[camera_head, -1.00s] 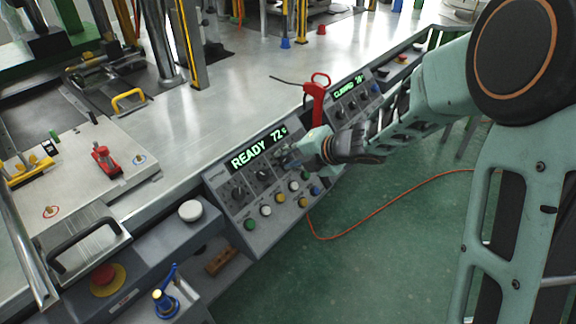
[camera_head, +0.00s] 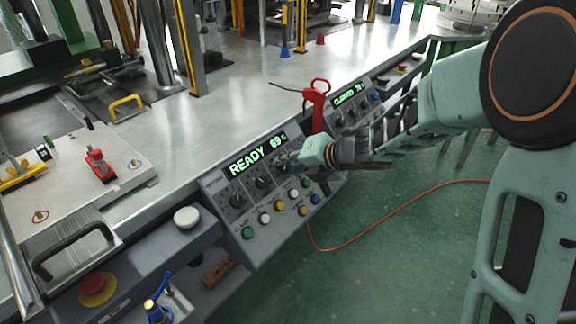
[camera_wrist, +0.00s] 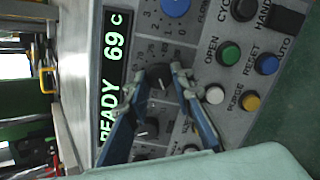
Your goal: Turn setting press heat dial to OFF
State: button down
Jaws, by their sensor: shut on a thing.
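The near control panel (camera_head: 262,215) has a green display (camera_head: 258,156) reading READY 69 C; it also shows in the wrist view (camera_wrist: 113,75).
Coloured push buttons (camera_head: 279,206) sit below the dials, close to my fingers. A second panel (camera_head: 352,110) with a CLAMPED display stands farther right. A red-handled tool (camera_head: 317,98) stands between the panels. An orange cable (camera_head: 400,212) crosses the green floor.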

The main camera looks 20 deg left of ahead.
jog(key=c, duration=1.7)
grip_release()
jog(key=v, duration=1.2)
